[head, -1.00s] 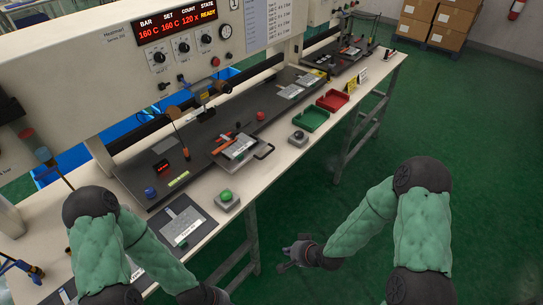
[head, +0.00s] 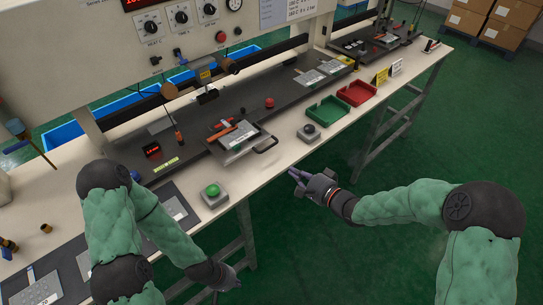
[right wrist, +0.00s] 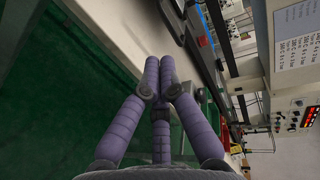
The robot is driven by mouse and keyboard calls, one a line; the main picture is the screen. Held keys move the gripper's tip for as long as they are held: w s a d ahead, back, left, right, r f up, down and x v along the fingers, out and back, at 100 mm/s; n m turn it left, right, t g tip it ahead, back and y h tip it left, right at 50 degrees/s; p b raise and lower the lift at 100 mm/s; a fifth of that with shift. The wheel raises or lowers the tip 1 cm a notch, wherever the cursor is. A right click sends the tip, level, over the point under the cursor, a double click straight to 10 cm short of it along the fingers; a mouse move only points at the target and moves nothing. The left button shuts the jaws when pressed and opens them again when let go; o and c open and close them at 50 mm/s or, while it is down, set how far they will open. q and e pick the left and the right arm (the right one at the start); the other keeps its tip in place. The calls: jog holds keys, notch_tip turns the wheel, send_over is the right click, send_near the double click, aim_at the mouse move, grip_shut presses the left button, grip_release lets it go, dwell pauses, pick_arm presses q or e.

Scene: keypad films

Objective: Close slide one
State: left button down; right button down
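A slide-like tray (head: 238,136) with a light plate on it lies at the front of the dark bench strip in the head view. Its dark loop handle (head: 266,146) sticks out toward the bench's front edge. I cannot read a label naming it slide one. My right gripper (head: 295,176) is in front of the bench edge, below and right of the handle, apart from it. In the right wrist view its purple fingers (right wrist: 158,68) come together at the tips with nothing visible between them. My left gripper (head: 226,286) hangs low before the bench, its fingers hard to make out.
A green button box (head: 212,194) and a dark-knobbed box (head: 309,132) stand on the front edge on either side of the handle. Green (head: 327,113) and red (head: 357,93) trays lie to the right. The green floor before the bench is open.

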jog(key=b, duration=0.5)
send_near(256, 143)
jog(key=f, duration=0.1)
jog(key=w+a+f, duration=0.1)
jog(key=shift+f, duration=0.3)
jog(key=shift+w+a, duration=0.1)
jog(key=shift+w, duration=0.05)
jog(key=shift+w+a+r, duration=0.1)
jog(key=shift+w+a, duration=0.25)
jog(key=shift+w, duration=0.1)
jog(key=x, duration=0.3)
jog(key=r+p+x, duration=0.1)
jog(key=x, duration=0.2)
jog(key=r+p+x, duration=0.1)
jog(key=x, duration=0.2)
jog(key=shift+w+f, duration=0.1)
jog(key=shift+w, duration=0.1)
jog(key=shift+s, duration=0.1)
